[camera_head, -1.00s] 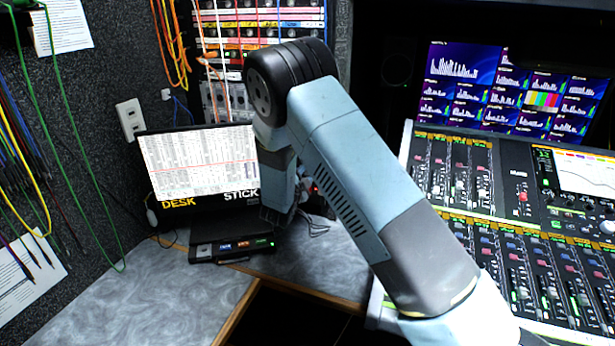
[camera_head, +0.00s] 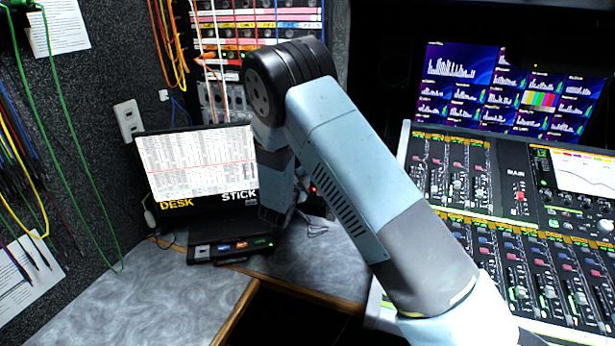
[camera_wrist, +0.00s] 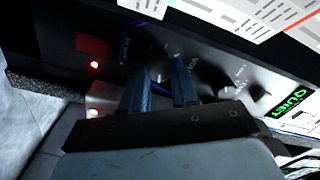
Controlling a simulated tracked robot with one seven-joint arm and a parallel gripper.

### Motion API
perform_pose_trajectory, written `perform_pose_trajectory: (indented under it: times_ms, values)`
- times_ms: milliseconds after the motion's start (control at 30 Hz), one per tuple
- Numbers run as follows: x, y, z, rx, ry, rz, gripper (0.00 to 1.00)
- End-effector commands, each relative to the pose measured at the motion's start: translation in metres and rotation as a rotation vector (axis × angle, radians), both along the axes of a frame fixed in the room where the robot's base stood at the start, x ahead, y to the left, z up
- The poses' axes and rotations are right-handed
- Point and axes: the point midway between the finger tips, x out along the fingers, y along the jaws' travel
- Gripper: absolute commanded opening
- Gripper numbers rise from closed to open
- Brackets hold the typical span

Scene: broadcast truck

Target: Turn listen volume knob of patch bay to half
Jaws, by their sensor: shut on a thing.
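In the wrist view, the dark panel of the patch bay (camera_wrist: 222,62) runs slanted across the picture, with dark knobs and small white markings. My gripper (camera_wrist: 157,78) is shut on a dark knob (camera_wrist: 158,71), with one blue finger on each side of it. The knob is mostly in shadow between the fingers, so its pointer and its label cannot be read. Another dark knob (camera_wrist: 226,92) sits to the right of the fingers. In the head view my arm hides the gripper and the knob.
A red light (camera_wrist: 95,65) glows left of my fingers. A green label (camera_wrist: 290,103) is at the right. In the head view, a laptop-like screen (camera_head: 197,163) stands left of my arm, and a mixing console (camera_head: 480,210) fills the right. The grey desk (camera_head: 130,300) is clear in front.

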Motion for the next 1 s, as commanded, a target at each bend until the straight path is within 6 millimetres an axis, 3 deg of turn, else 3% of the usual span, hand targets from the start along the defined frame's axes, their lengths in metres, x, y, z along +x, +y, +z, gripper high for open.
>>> perform_pose_trajectory:
  times_ms: [33, 800, 833, 1000]
  values:
    - [-0.003, 0.0031, -0.0065, 0.0, 0.014, 0.007, 0.0]
    - [-0.0038, 0.0021, -0.0079, -0.001, 0.018, 0.005, 0.0]
    - [-0.0038, 0.002, -0.0079, -0.001, 0.018, 0.005, 0.32]
    - [-0.0026, 0.0006, -0.0058, -0.001, 0.013, 0.003, 0.48]
